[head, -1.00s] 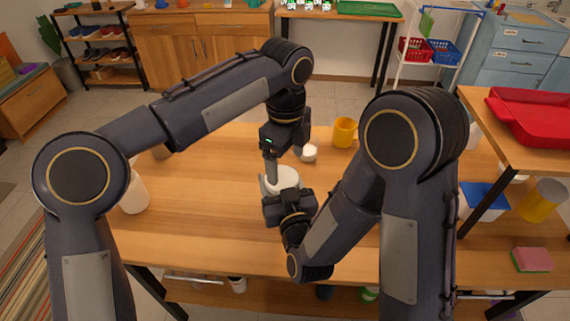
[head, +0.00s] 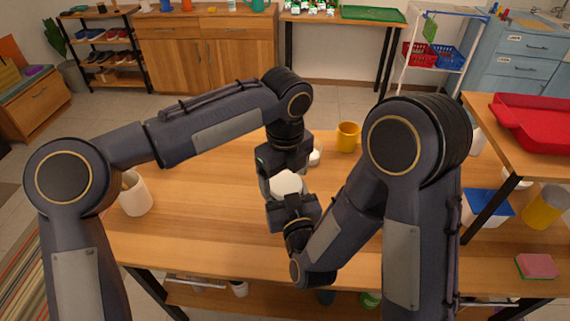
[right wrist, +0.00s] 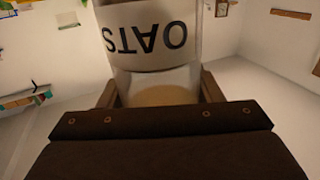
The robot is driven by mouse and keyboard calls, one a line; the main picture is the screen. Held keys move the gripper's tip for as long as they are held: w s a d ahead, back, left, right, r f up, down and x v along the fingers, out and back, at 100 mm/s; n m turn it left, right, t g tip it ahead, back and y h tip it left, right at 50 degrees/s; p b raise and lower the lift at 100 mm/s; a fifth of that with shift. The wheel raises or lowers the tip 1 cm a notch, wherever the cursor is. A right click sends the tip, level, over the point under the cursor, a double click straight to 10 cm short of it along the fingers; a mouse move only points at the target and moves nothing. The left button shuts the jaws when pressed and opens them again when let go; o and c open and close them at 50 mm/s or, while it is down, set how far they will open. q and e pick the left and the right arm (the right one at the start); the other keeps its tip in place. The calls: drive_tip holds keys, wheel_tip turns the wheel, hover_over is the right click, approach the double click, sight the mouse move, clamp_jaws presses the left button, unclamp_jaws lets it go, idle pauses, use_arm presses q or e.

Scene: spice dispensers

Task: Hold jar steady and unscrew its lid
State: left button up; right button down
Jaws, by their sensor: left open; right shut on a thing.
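The jar shows in the right wrist view as a clear body with an OATS label (right wrist: 150,38), upside down in that picture, and pale contents. My right gripper (right wrist: 158,92) is shut on the jar's body, with a brown finger on each side. In the head view the jar's round white lid (head: 287,183) faces up between my two grippers, and most of the body is hidden behind my right gripper (head: 291,207). My left gripper (head: 284,172) is open, pointing down at the lid from just behind it. Its fingertips are largely hidden, so contact cannot be told.
A yellow mug (head: 347,137) stands behind on the wooden table (head: 190,215), near a small white object (head: 315,157) partly hidden by my left gripper. A white container (head: 135,196) stands at the left. The table's left front is clear.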

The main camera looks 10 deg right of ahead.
use_arm(q)
drive_tip(key=shift+f, duration=0.3)
drive_tip(key=c, duration=1)
drive_tip(key=n, duration=0.3)
drive_tip(key=o, duration=1.1)
drive_tip(key=shift+s+r, duration=0.1)
